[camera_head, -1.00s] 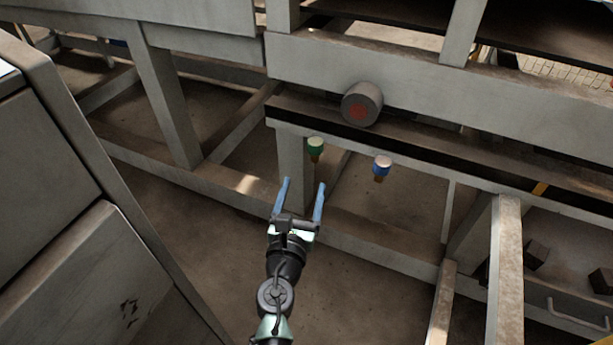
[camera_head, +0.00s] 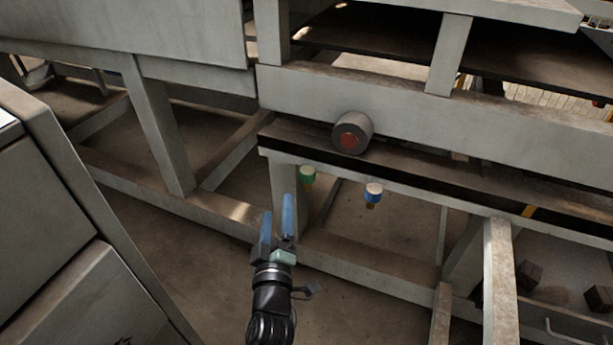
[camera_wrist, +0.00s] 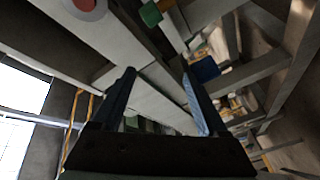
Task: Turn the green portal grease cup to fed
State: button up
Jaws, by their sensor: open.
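The green grease cup (camera_head: 307,175) hangs under the frame's ledge beside an upright post in the head view. It also shows at the top of the wrist view (camera_wrist: 151,14), beyond my fingers. A blue-and-white grease cup (camera_head: 374,192) hangs to its right under the same ledge. My gripper (camera_head: 277,208) is open and empty, below and left of the green cup, apart from it. In the wrist view its two fingers (camera_wrist: 158,82) are spread with nothing between them but the frame behind. The setting of the green cup is too small to read.
A grey roller with a red end (camera_head: 349,137) juts out above the cups. The post (camera_head: 284,190) stands just left of the green cup, and a low rail (camera_head: 350,258) runs below. A grey cabinet (camera_head: 60,200) is at left. Bare floor lies between.

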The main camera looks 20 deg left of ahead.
aim_at(306, 178)
jog(key=w+m+h+b, duration=0.1)
jog(key=w+m+b, duration=0.1)
jog(key=w+m, duration=0.2)
jog(key=w+d+f+m+h+b, duration=0.1)
jog(key=w+m+b, duration=0.1)
jog(key=w+m, duration=0.2)
jog(key=w+m+h+b, duration=0.1)
jog(key=w+m+b, duration=0.1)
jog(key=w+m, duration=0.2)
jog(key=shift+w+d+f, duration=0.2)
jog(key=shift+w+f, duration=0.05)
jog(key=shift+f, duration=0.05)
jog(key=shift+w+a+r+b, duration=0.15)
jog(key=shift+w+b, duration=0.3)
jog(key=shift+w, duration=0.2)
grip_shut()
